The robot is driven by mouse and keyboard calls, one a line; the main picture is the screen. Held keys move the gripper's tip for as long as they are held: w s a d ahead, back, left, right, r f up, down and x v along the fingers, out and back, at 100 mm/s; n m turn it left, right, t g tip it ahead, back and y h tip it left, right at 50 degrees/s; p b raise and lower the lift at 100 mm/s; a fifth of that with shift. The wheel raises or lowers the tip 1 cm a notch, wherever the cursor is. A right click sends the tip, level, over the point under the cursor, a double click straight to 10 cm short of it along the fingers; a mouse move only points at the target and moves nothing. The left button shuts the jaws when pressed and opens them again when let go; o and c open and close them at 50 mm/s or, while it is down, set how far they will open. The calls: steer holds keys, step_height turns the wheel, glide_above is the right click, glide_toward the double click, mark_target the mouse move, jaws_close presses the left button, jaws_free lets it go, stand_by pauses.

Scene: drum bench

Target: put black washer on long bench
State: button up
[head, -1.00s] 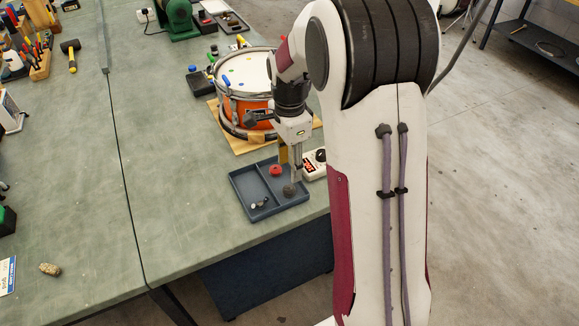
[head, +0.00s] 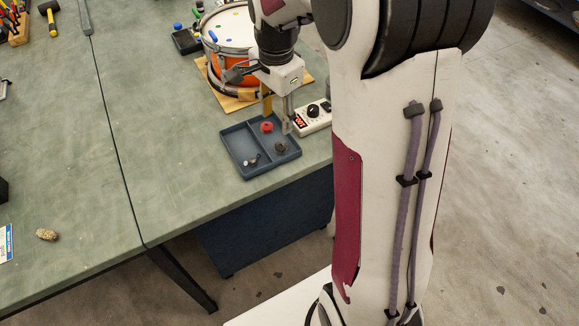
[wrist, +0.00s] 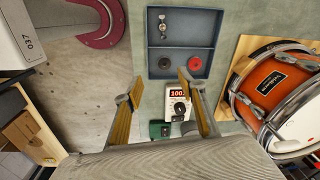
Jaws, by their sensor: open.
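The black washer (head: 280,147) lies flat in the right compartment of the blue-grey parts tray (head: 236,161). The washer also shows in the wrist view (wrist: 164,63). A red washer (head: 267,127) lies apart from it in the same compartment. My gripper (head: 278,121) is open and empty above the tray's back edge. In the wrist view its fingertips (wrist: 156,87) are wide apart, with the black washer beyond them. The green bench top with the tray (head: 180,170) stands beside another green bench top (head: 60,150), a dark seam between them. I cannot tell which is the long bench.
Small metal hardware (head: 251,161) lies in the tray's other compartment. A white meter (head: 313,117) stands close right of the gripper. An orange drum (head: 215,73) stands behind on a wooden board. The left bench is mostly clear, with a cork-like piece (head: 46,235) near its front.

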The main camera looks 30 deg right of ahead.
steer(key=s+a+r+n+t, duration=0.1)
steer(key=s+a+r+n, duration=0.2)
steer(key=s+n, duration=0.2)
steer(key=s+a+r+n+t, duration=0.2)
steer(key=s+a+r+n, duration=0.1)
steer(key=s, duration=0.6)
steer(key=s+a+r+n+t, duration=0.1)
steer(key=s+a+r+n, duration=0.2)
steer(key=s+n, duration=0.4)
steer(key=shift+s+r+t, duration=0.4)
steer(key=shift+s+r, duration=0.05)
steer(key=shift+r, duration=0.4)
steer(key=shift+c, duration=1)
